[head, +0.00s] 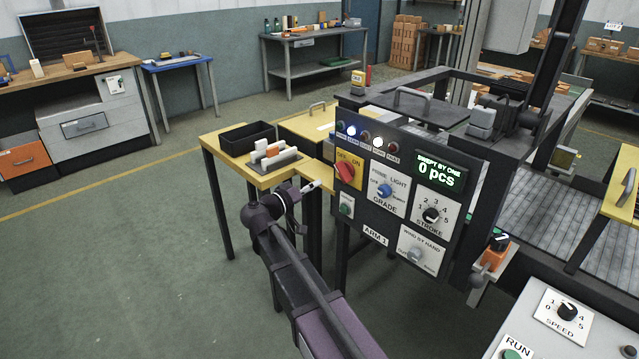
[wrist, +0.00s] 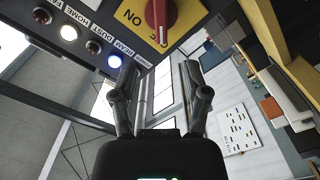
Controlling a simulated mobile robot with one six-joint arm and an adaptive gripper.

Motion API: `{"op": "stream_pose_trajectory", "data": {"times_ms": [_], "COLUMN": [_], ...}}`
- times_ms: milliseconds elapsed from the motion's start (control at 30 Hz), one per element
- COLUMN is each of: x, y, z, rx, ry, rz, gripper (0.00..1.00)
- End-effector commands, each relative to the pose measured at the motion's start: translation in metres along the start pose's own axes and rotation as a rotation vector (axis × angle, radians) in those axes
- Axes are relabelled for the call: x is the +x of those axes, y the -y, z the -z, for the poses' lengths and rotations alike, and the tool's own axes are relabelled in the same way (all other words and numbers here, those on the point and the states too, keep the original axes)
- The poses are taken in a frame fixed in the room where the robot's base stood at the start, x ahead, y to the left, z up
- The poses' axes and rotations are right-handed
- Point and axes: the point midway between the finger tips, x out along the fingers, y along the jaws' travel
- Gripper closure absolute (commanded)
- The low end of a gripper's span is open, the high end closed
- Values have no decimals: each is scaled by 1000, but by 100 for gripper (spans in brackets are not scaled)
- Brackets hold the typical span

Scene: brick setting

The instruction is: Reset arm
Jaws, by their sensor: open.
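The dark control panel marked ARM 1 (head: 376,236) stands right of my gripper (head: 312,187) in the head view. It bears a red OFF/ON knob (head: 345,172), a blue GRADE knob (head: 384,190), a STROKE knob (head: 431,214), a grey WIND BY HAND knob (head: 415,254) and a green button (head: 346,208). In the wrist view the panel is upside down, with the red knob (wrist: 160,18) beyond my fingers. My gripper (wrist: 160,70) is open and empty, apart from the panel. The HOME lamp (wrist: 68,32) is lit white; the FAULT lamp (head: 393,146) is dark red.
A display (head: 441,174) reads 0 pcs. A conveyor (head: 540,210) lies behind the panel. The left floor is clear.

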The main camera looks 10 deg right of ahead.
Motion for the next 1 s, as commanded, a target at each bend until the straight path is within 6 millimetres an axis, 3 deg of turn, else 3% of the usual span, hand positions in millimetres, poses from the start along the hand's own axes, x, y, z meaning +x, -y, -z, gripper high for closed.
{"op": "stream_pose_trajectory", "data": {"times_ms": [233, 667, 867, 1000], "x": [-8, -4, 11, 22], "y": [0, -1, -5, -9], "z": [0, -8, -44, -86], "rx": [0, -6, -37, -70], "ry": [0, 25, 143, 278], "rz": [1, 11, 66, 143], "gripper": [40, 40, 40, 40]}}
